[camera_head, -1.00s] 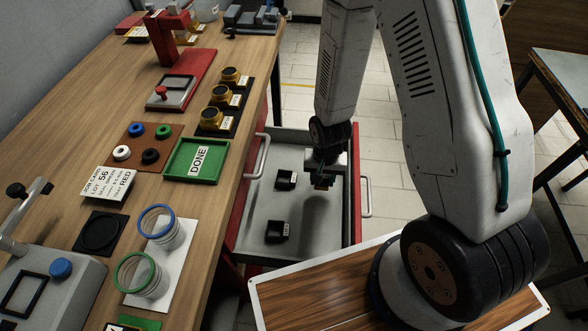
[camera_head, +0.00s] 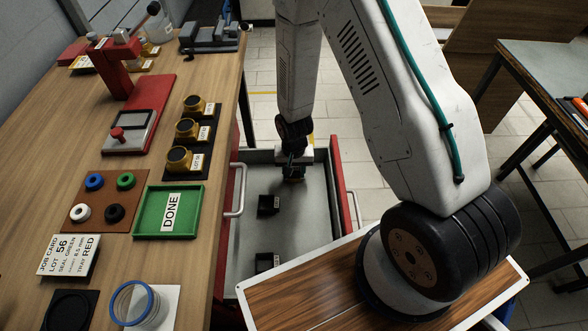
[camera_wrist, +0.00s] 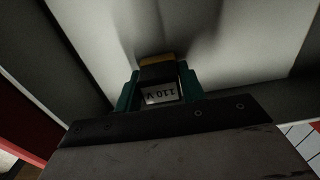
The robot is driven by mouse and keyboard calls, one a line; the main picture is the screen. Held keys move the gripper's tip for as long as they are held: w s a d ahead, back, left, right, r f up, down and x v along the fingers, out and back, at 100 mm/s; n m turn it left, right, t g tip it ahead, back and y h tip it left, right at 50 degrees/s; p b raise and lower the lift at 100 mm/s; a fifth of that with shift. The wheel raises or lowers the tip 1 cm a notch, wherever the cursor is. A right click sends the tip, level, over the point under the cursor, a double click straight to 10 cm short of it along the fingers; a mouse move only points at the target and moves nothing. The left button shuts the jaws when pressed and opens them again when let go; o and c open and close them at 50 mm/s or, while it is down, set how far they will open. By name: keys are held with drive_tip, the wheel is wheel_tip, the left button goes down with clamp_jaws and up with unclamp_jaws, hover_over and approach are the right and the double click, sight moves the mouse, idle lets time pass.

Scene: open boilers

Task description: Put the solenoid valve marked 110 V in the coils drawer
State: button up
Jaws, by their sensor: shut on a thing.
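The solenoid valve (camera_wrist: 160,85) is a small dark block with a brass-coloured end and a white label. The label reads 110 V, upside down in the wrist view. My gripper (camera_wrist: 160,88) is shut on it, with a green finger on each side. In the head view my gripper (camera_head: 293,177) points down into the open grey drawer (camera_head: 318,215), near its far end. I cannot tell whether the valve touches the drawer floor. No name shows on the drawer.
Two black labelled blocks, one nearer (camera_head: 265,262) and one farther (camera_head: 268,204), lie in the drawer's left part. The wooden bench (camera_head: 60,130) stands left, with a green DONE tray (camera_head: 145,215) near its edge. The drawer's right side has bare floor.

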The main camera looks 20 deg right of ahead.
drive_tip(key=shift+a+f, duration=0.15)
drive_tip(key=shift+f, duration=0.15)
drive_tip(key=o, duration=1.1)
drive_tip(key=shift+o, duration=0.2)
